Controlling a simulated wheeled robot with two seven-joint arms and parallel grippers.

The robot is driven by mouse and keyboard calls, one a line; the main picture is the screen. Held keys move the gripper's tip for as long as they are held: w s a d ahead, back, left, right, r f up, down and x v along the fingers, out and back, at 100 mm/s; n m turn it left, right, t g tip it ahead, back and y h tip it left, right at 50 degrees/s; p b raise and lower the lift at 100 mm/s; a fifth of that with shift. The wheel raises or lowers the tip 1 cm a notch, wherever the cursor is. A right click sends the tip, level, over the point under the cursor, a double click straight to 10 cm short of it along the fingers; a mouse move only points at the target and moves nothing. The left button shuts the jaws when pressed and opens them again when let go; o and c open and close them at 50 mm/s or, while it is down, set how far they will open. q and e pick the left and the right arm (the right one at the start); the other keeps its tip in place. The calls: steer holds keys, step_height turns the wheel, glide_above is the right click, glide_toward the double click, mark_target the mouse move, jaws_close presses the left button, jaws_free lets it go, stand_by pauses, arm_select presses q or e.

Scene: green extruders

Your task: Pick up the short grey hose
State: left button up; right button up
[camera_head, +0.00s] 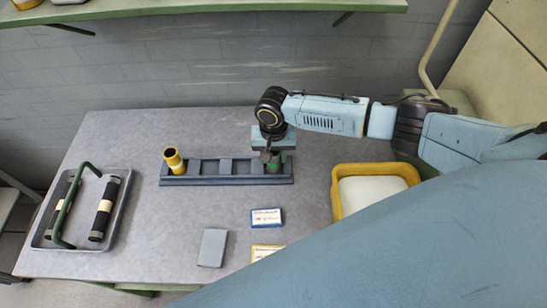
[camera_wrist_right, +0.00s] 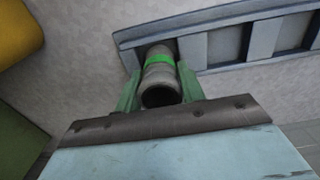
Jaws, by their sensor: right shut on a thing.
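The short grey hose (camera_wrist_right: 158,75) is a stubby grey tube with a bright green band, seen in the right wrist view with its open end toward the camera. My right gripper (camera_wrist_right: 160,92) is shut on it, with a green finger on each side. The hose is at the right end slot of the dark blue-grey rack (camera_head: 228,180); I cannot tell whether it is seated in the slot or lifted. In the head view my right gripper (camera_head: 272,158) is over that end of the rack and mostly hides the hose. My left gripper is not in view.
A yellow tube (camera_head: 174,161) stands in the rack's left end. A grey tray (camera_head: 50,245) with two black rollers and a green handle is at left. A yellow-rimmed bin (camera_head: 337,204) is at right. A blue-edged card (camera_head: 266,217) and a grey block (camera_head: 213,248) lie in front.

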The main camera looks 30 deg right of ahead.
steer(key=shift+r, duration=0.1)
step_height(320, 180, up, 13)
steer(key=p, duration=0.5)
steer(key=shift+p, duration=0.35)
